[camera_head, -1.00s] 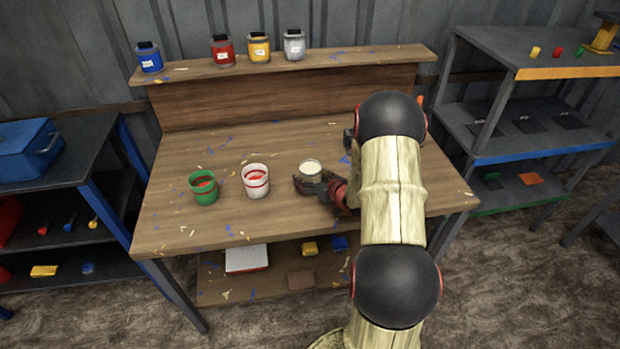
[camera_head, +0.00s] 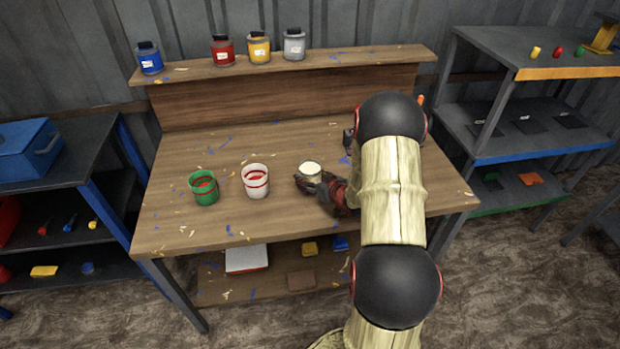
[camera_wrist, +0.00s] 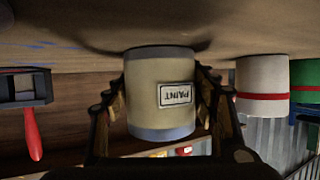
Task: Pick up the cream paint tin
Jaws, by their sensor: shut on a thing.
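The cream paint tin (camera_head: 310,168) stands on the wooden workbench (camera_head: 220,145), right of the white bucket, in the head view. In the wrist view the tin (camera_wrist: 150,90) fills the middle, upside down in the picture, with a white label reading PAINT. My gripper (camera_head: 313,182) is shut on the tin, with one finger on each side of it in the wrist view (camera_wrist: 160,100). The tin's base looks to be at the bench top; I cannot tell whether there is a gap. My fingers hide part of its lower body in the head view.
A white bucket (camera_head: 255,181) with a red band and a green bucket (camera_head: 204,188) stand left of the tin. Several tins, including a blue one (camera_head: 149,59), stand on the raised back shelf (camera_head: 350,60). A red-handled tool (camera_wrist: 32,130) shows in the wrist view.

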